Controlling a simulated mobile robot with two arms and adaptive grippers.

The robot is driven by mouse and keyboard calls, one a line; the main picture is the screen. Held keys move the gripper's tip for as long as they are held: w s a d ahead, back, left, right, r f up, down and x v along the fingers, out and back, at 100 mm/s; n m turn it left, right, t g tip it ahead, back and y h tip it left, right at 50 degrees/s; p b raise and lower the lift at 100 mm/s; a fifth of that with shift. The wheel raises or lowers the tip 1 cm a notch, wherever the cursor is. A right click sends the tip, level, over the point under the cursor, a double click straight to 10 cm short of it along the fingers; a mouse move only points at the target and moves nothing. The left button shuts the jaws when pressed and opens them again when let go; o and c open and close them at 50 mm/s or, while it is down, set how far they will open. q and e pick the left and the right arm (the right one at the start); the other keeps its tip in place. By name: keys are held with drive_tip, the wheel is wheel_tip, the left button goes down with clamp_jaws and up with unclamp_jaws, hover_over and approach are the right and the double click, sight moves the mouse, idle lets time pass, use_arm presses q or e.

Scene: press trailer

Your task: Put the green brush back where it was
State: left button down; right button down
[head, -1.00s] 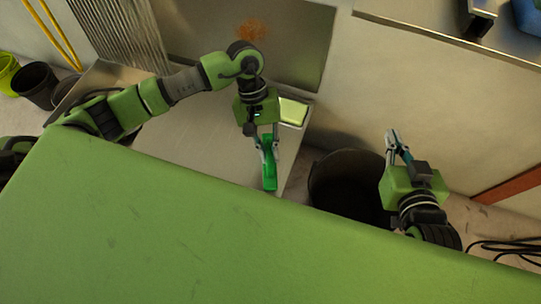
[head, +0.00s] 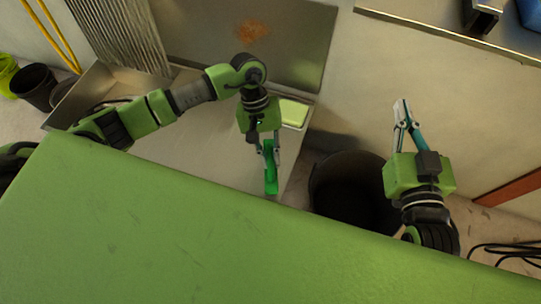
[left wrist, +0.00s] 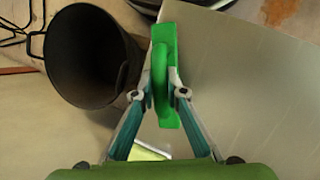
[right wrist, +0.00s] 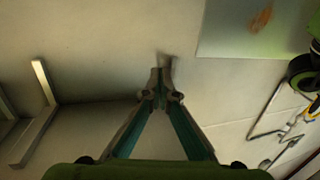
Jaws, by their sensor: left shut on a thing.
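The green brush (head: 271,178) is held in my left gripper (head: 270,145), above the right end of the metal counter (head: 180,150). In the left wrist view the brush (left wrist: 164,60) stands lengthwise between the two fingertips (left wrist: 160,95), which close on its handle. Its long flat side faces right. My right gripper (head: 400,103) is raised near the wall, on the right, away from the brush. In the right wrist view its fingertips (right wrist: 161,92) are together with nothing visible between them.
A shallow tray with a light green inside (head: 294,113) lies at the counter's right back edge. A dark bin (head: 345,190) stands on the floor to the right of the counter. A metal shelf (head: 455,33) is at upper right, and dark buckets (head: 34,84) stand at far left.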

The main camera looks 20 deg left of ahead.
use_arm(q)
drive_tip(key=c, duration=2)
unclamp_jaws()
drive_tip(key=shift+c, duration=0.2)
use_arm(e)
drive_tip(key=shift+a+r+t, duration=0.1)
drive_tip(key=shift+r+t, duration=0.2)
drive_tip(key=shift+r, duration=0.25)
